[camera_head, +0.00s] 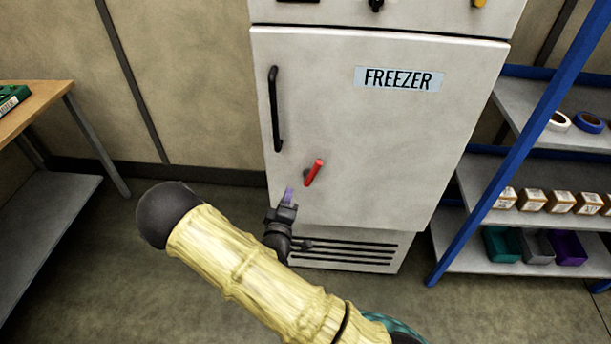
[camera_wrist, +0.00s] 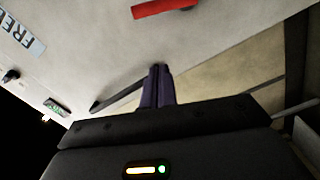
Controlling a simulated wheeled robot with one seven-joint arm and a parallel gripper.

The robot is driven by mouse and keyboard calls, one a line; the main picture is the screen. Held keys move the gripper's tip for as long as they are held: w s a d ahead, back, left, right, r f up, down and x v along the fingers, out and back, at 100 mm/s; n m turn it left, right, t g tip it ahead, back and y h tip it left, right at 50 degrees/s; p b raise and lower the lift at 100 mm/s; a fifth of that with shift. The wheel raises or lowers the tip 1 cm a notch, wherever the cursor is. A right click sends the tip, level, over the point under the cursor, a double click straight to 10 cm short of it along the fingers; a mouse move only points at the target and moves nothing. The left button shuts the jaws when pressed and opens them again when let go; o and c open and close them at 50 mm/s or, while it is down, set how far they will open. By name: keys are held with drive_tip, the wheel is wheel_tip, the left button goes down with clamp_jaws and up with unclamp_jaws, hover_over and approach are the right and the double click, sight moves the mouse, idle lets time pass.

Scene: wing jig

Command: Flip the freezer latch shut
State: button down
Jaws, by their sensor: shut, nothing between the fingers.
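The freezer (camera_head: 360,130) is a white cabinet with a FREEZER label (camera_head: 399,78) and a black vertical door handle (camera_head: 275,108). Its red latch (camera_head: 314,173) sits low on the door, tilted with its upper end to the right. The black handle (camera_wrist: 125,97) also shows there, partly behind the fingers.
A blue-framed shelf rack (camera_head: 548,140) with tape rolls, small boxes and bins stands close on the right. A wooden-topped table (camera_head: 35,110) stands at the left. A vent grille (camera_head: 345,250) is under the freezer door. The floor between table and freezer is clear.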

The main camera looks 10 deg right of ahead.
sight(313, 170)
drive_tip(key=shift+w, duration=0.1)
drive_tip(key=w+d+f+p, duration=0.1)
drive_tip(key=w+d+p, duration=0.2)
drive_tip(key=w+d, duration=0.4)
drive_tip(key=shift+w+d+f, duration=0.15)
drive_tip(key=shift+w+f, duration=0.15)
drive_tip(key=shift+w, duration=0.6)
drive_tip(key=shift+d+m, duration=0.1)
drive_tip(key=shift+m, duration=0.2)
